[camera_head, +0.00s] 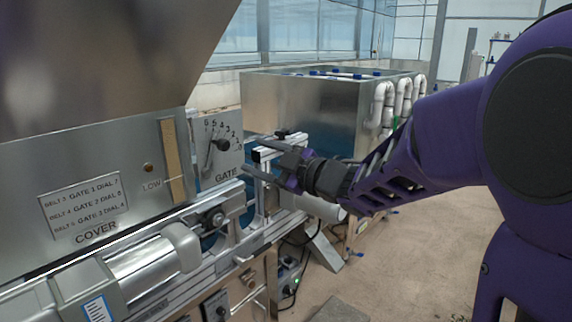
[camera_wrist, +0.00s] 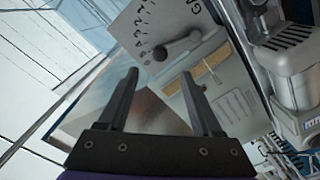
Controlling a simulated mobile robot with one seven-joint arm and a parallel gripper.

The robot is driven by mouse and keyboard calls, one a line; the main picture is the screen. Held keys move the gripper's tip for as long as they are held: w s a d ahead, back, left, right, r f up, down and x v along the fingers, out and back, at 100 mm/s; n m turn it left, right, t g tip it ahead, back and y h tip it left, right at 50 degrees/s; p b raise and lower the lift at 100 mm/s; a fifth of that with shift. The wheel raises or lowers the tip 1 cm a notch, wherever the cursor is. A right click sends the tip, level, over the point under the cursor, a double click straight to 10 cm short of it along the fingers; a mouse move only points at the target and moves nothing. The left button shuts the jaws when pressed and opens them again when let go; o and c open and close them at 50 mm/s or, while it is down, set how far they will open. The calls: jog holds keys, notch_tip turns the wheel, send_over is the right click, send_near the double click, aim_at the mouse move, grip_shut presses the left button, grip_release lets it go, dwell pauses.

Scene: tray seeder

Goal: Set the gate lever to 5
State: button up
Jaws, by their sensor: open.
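The gate lever is a dark lever with a round black knob (camera_head: 222,144) on the grey gate plate (camera_head: 228,163). The plate carries an arc of numbers and the word GATE. In the wrist view the lever (camera_wrist: 178,46) lies across the plate (camera_wrist: 158,18), just beyond the fingertips. I cannot tell for certain which number it points to. My gripper (camera_head: 253,155) is to the right of the plate with its fingers toward it. In the wrist view its two fingers (camera_wrist: 160,74) are apart, with nothing held between them.
Left of the plate is a metal panel with a LOW gauge strip (camera_head: 173,160) and a settings label (camera_head: 84,205). A metal rail and roller (camera_head: 150,262) run below. A large steel tank (camera_head: 300,105) with white pipes stands behind. Open floor lies at lower right.

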jog(key=v, duration=0.7)
jog(key=shift+s+d, duration=0.2)
jog(key=shift+s, duration=0.05)
